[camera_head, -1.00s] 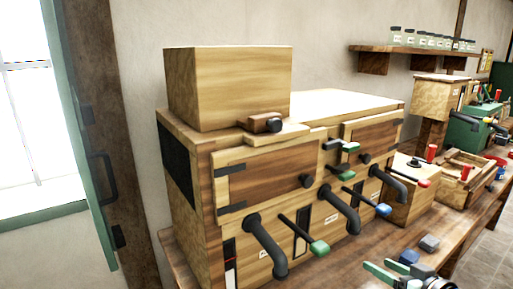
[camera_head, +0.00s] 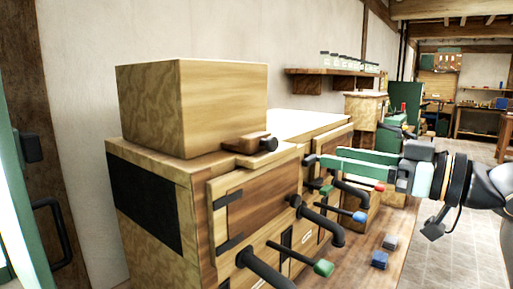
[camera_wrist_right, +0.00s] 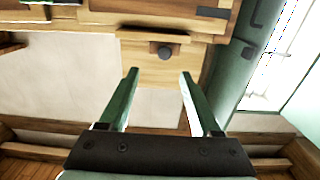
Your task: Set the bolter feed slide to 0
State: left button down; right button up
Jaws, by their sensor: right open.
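The wooden slide block with a dark round knob (camera_head: 247,144), apparently the bolter feed slide, sits on top of the wooden cabinet (camera_head: 160,160), at the foot of the large wooden box (camera_head: 190,105). The knob (camera_wrist_right: 165,52) also shows in the right wrist view, just beyond the fingertips and apart from them. No scale marks can be read. My right gripper (camera_head: 328,158) is to the right of the knob in the head view, its green fingers pointing left. In the wrist view it (camera_wrist_right: 159,74) is open and empty. My left gripper is not in view.
Dark bent pipes and levers with green (camera_head: 323,268), blue (camera_head: 359,217) and red ends stick out from the cabinet front. Small blocks (camera_head: 380,260) lie on the bench. A shelf with jars (camera_head: 335,72) is on the wall. A green-framed window is at the left.

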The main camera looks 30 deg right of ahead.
aim_at(275, 143)
jog(key=p+x, duration=0.1)
jog(key=x, duration=0.2)
jog(key=p+x, duration=0.1)
jog(key=x, duration=0.2)
jog(key=r+p+x, duration=0.1)
jog(key=x, duration=0.2)
jog(key=shift+w+a+f, duration=0.1)
jog(key=shift+w+a, duration=0.1)
jog(key=shift+a, duration=0.35)
jog(key=shift+p+x, duration=0.8)
jog(key=shift+p, duration=0.1)
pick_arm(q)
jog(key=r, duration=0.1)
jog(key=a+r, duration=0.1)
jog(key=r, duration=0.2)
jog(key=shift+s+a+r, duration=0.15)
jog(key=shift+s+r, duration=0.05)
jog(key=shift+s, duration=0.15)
pick_arm(e)
jog(key=shift+w+a, duration=0.15)
jog(key=shift+w, duration=0.2)
jog(key=shift+c, duration=0.3)
grip_shut()
